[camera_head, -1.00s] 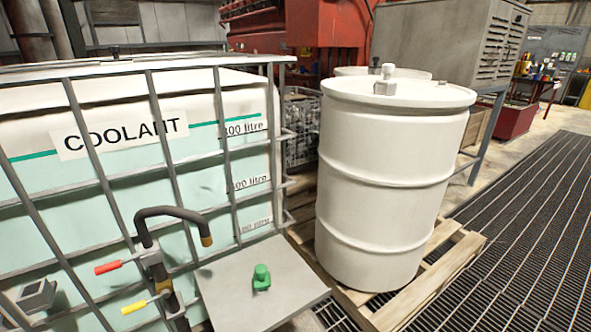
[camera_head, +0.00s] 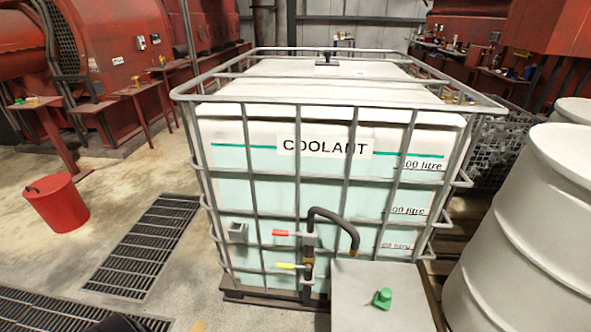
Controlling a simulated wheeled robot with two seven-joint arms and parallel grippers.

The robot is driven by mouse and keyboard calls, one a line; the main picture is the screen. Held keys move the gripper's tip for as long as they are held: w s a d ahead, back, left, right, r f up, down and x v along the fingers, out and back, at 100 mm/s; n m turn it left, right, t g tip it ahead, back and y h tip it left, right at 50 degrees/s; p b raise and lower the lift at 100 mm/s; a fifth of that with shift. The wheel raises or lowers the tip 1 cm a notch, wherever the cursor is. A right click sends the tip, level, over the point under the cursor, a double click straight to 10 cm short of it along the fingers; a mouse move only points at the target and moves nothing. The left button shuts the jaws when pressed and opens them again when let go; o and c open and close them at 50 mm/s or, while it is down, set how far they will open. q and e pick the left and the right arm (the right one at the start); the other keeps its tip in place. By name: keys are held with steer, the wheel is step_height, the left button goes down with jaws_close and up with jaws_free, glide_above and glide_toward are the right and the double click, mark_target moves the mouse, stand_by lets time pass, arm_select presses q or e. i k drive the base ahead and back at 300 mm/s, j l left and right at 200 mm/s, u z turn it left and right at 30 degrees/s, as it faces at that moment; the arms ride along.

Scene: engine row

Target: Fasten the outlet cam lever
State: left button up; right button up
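The coolant tank (camera_head: 330,180) is a white tank in a grey bar cage, in the middle of the head view. On its front are a lever with a red grip (camera_head: 281,232) and, below it, a lever with a yellow grip (camera_head: 287,265); both grips point left. I cannot tell which is the outlet cam lever, or whether either is fastened. A black hose (camera_head: 330,216) arches right from the fitting near the red lever, its brownish end hanging down. A green fitting (camera_head: 383,298) sits on a grey plate (camera_head: 355,285).
White drums (camera_head: 530,230) stand close on the right. A red bucket (camera_head: 56,203) stands on the floor at left. Floor grating (camera_head: 145,245) lies left of the tank. Red machinery (camera_head: 100,70) lines the back. The floor left of the tank is mostly clear.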

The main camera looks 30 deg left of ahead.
mark_target(299, 234)
steer(key=u, duration=1.2)
